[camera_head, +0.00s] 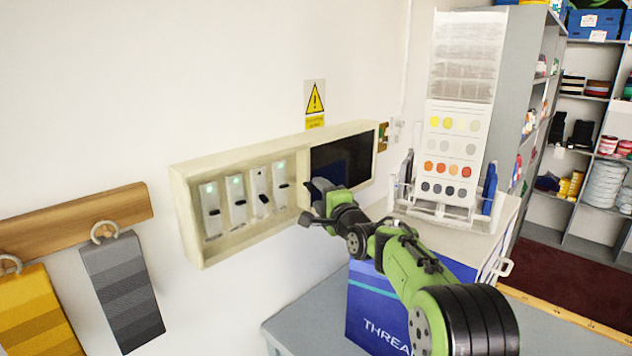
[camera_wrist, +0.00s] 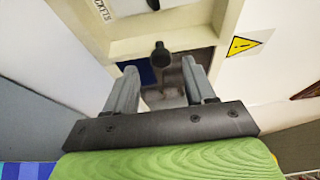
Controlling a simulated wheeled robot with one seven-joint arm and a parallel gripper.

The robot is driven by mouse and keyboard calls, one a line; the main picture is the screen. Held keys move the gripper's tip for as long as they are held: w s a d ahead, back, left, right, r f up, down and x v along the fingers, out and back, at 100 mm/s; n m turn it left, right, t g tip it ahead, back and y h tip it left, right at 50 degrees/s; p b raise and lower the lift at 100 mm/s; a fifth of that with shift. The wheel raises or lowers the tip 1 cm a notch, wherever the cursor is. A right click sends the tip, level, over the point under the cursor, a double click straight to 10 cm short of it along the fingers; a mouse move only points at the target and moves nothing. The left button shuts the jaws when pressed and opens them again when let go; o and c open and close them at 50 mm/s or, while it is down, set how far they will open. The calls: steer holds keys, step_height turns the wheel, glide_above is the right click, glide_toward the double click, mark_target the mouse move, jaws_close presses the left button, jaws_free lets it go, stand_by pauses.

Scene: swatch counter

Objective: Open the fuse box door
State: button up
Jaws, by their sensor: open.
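The cream fuse box (camera_head: 190,245) is fixed to the white wall. Its left part shows several grey switches (camera_head: 237,200) with green lights, and its right part has a dark panel (camera_head: 340,157). I cannot tell from the head view which part is the door. In the wrist view a dark round knob (camera_wrist: 160,54) stands out near the box's cream edge (camera_wrist: 150,42). My gripper (camera_head: 318,197) is at the front of the box near its middle. In the wrist view my gripper (camera_wrist: 163,82) is open, with the knob seen between its fingertips; contact cannot be told.
A yellow warning sign (camera_head: 315,103) is on the wall above the box. Fabric samples hang from a wooden rail (camera_head: 75,222) at left.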

mark_target(314, 188)
steer(key=shift+p+x, duration=0.4)
steer(key=shift+x, duration=0.85)
steer(key=shift+w+a, duration=0.1)
steer(key=shift+w, duration=0.2)
steer(key=shift+s, duration=0.1)
jaws_close()
